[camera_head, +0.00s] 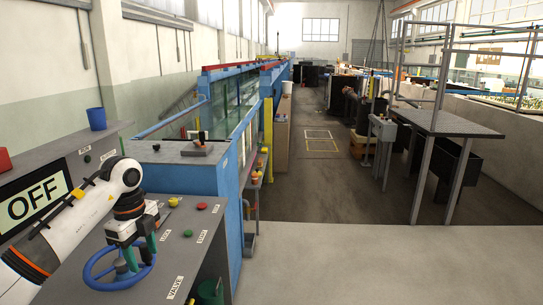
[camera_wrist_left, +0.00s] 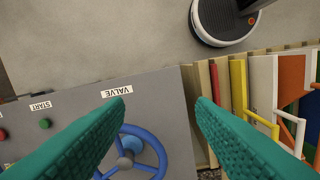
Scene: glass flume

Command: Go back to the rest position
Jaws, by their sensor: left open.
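My left gripper (camera_head: 143,260) has green fingers and is over the blue valve wheel (camera_head: 92,264) on the grey control desk. In the left wrist view, its fingers stand wide apart with nothing between their tips (camera_wrist_left: 161,100). The wheel also shows there (camera_wrist_left: 160,148), below and partly behind the left finger. I cannot tell from these views whether a finger touches the wheel. The left arm reaches in from the lower left. My right gripper is in neither view.
The desk (camera_head: 150,285) carries yellow (camera_head: 173,202), red (camera_head: 201,206) and green (camera_head: 188,233) buttons. An OFF display (camera_head: 35,207) and a blue cup (camera_head: 96,118) are at the left. The glass flume (camera_head: 240,105) runs back beyond. Open floor (camera_head: 380,265) lies to the right.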

